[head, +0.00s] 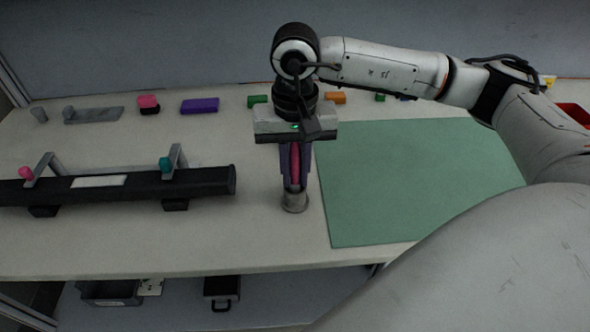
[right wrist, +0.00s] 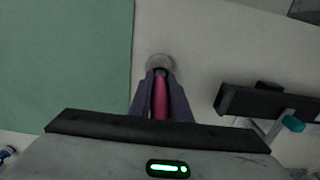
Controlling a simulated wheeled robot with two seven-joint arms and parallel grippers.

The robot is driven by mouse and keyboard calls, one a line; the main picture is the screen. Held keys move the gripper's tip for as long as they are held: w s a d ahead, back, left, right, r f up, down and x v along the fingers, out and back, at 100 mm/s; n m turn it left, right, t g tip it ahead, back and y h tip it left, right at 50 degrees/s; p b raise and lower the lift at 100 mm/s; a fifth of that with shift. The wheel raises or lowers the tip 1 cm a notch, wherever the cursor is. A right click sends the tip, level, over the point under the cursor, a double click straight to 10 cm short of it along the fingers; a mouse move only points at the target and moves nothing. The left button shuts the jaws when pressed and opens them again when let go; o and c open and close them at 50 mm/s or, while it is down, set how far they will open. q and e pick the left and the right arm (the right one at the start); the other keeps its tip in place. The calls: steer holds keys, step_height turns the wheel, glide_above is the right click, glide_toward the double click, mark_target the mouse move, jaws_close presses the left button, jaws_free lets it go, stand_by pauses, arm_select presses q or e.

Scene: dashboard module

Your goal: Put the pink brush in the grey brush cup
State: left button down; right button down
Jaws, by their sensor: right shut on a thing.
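The pink brush (head: 295,163) is upright between the fingers of my right gripper (head: 295,180), which is shut on it. The grey brush cup (head: 294,202) stands on the table directly under the gripper. The lower end of the brush meets the cup's mouth in the head view; how deep it sits inside is hidden by the fingers. In the right wrist view the pink brush (right wrist: 160,98) shows between the fingers of the right gripper (right wrist: 161,85), with the grey cup (right wrist: 160,62) just beyond the tips. My left gripper is not in view.
A black dashboard bar (head: 130,188) with grey brackets and pink and teal knobs lies left of the cup. A green mat (head: 410,175) lies to the right. Purple, green and orange blocks (head: 199,105) line the back. The table's front edge (head: 190,272) is clear.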

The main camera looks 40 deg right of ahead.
steer(key=shift+f, duration=0.1)
steer(key=shift+f, duration=0.15)
steer(key=c, duration=1.6)
jaws_free()
steer(key=shift+c, duration=0.2)
step_height(320, 180, up, 13)
steer(key=shift+f+b, duration=0.2)
steer(key=shift+b, duration=0.25)
